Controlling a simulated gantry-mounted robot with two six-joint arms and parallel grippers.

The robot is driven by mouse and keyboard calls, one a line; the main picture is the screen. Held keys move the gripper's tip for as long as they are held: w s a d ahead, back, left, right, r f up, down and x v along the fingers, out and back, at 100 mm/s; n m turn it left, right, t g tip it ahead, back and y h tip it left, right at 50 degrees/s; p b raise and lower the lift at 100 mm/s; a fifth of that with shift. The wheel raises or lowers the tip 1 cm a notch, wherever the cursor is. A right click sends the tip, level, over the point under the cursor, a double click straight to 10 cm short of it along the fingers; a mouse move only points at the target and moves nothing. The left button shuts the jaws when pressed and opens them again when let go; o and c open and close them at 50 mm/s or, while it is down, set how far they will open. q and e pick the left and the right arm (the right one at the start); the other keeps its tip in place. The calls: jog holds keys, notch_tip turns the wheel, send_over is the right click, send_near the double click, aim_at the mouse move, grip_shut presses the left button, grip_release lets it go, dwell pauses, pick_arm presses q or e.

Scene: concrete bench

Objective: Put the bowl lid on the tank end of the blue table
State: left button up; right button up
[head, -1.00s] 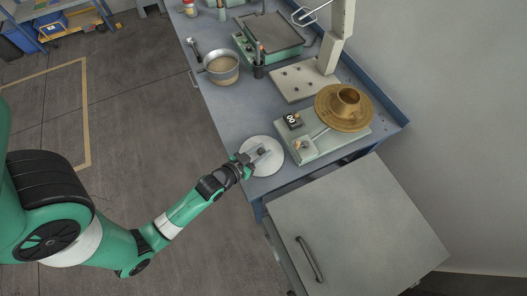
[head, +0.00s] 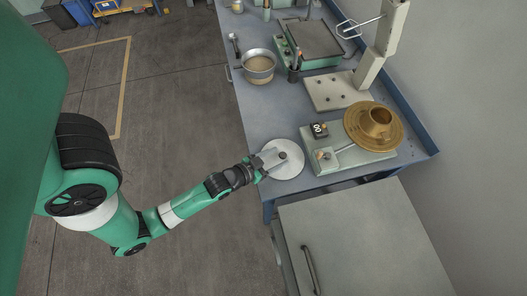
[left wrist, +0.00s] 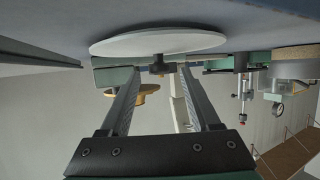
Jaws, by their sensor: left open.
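The bowl lid (head: 289,171) is a pale flat disc with a small dark knob. It lies on the blue table (head: 259,120) at the near left edge, beside the green-based device. My left gripper (head: 274,158) is open at the lid's left side, its fingers over the disc and pointing at the knob. In the left wrist view, which looks upside down, the lid (left wrist: 160,43) shows beyond the fingertips (left wrist: 161,70), with the knob seen between them. I cannot tell whether the fingers touch it. My right gripper is not in view.
A green-based device (head: 352,158) with a brass flanged part (head: 388,138) stands right of the lid. A metal pot (head: 259,71) and a beige base plate (head: 336,94) with a post stand farther back. A grey cabinet (head: 365,240) with a handle adjoins the table's near end.

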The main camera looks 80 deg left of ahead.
pick_arm(q)
jog(key=v, duration=0.8)
jog(key=shift+s+d+r+p, duration=0.1)
jog(key=shift+s+d+p, duration=0.05)
jog(key=shift+s+p, duration=0.2)
jog(key=shift+w, duration=0.1)
jog(key=w+d+r+m+t, duration=0.1)
jog(key=w+r+t, duration=0.2)
jog(key=w+r, duration=0.6)
jog(key=w+d+r+t+h, duration=0.1)
jog(key=w+r+t, duration=0.35)
jog(key=r, duration=0.85)
jog(key=w+d+r+m+t, duration=0.1)
jog(key=w+r, duration=0.7)
jog(key=r, duration=0.2)
jog(key=s+d+r+m+t+h, duration=0.1)
jog(key=s+d+r+t+h, duration=0.1)
jog(key=r, duration=0.8)
jog(key=s+d+r+m+t+h, duration=0.1)
jog(key=d+r, duration=0.3)
jog(key=r, duration=0.6)
jog(key=s+d+r+m+t+h, duration=0.1)
jog(key=s+d+r+t+h, duration=0.1)
jog(key=r, duration=0.9)
jog(key=shift+s+d+m+t+h, duration=0.3)
jog(key=shift+s+d+t+h, duration=0.05)
jog(key=shift+d+t+h, duration=0.4)
